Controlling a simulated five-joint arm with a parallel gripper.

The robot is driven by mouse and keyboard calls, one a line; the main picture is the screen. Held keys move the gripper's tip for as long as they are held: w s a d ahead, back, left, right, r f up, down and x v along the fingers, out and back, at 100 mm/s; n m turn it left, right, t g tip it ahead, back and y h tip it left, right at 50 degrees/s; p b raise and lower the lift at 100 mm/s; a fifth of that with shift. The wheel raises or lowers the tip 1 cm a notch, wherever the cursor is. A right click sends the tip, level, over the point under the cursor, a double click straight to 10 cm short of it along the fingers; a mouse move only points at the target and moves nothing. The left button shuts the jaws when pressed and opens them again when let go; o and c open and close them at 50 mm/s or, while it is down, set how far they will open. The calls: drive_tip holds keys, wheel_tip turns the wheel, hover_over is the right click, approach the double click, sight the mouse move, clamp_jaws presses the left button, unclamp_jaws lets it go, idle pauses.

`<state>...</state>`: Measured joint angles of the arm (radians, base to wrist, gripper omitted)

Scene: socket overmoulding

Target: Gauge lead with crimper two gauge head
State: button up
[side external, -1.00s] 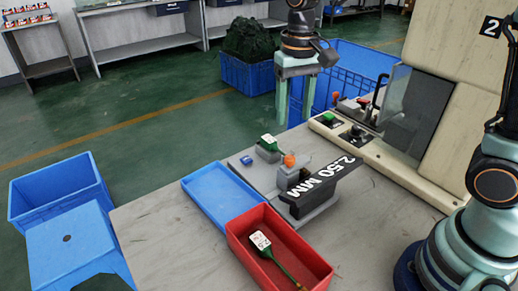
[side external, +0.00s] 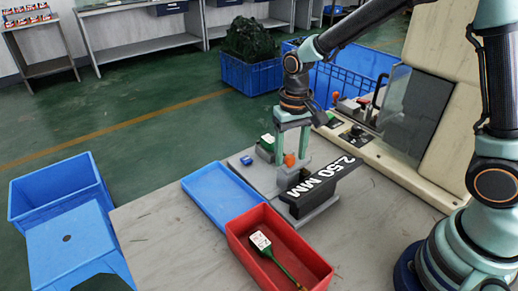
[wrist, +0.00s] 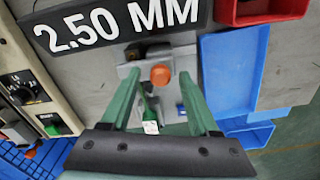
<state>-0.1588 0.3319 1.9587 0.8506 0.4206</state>
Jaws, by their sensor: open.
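My gripper (side external: 290,158) is open, pointing down over the gauge stand marked 2.50 MM (side external: 325,180). The orange-topped gauge head (side external: 289,160) lies between its two fingers. In the wrist view the orange top (wrist: 161,75) sits between the fingertips (wrist: 160,82), with a gap on each side. A green lead with a white tag (side external: 267,139) sits at the back of the stand, and its tag also shows in the wrist view (wrist: 151,127). Another green lead with a white tag (side external: 262,241) lies in the red bin (side external: 240,251).
An empty blue tray (side external: 218,196) lies left of the stand. A small blue block (side external: 246,160) is on the stand's left part. The machine's control ledge (side external: 350,135), with a green button and levers, is close behind on the right. The table's front left is bare.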

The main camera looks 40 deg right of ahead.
clamp_jaws()
drive_tip(key=shift+d+r, duration=0.1)
idle(1.2)
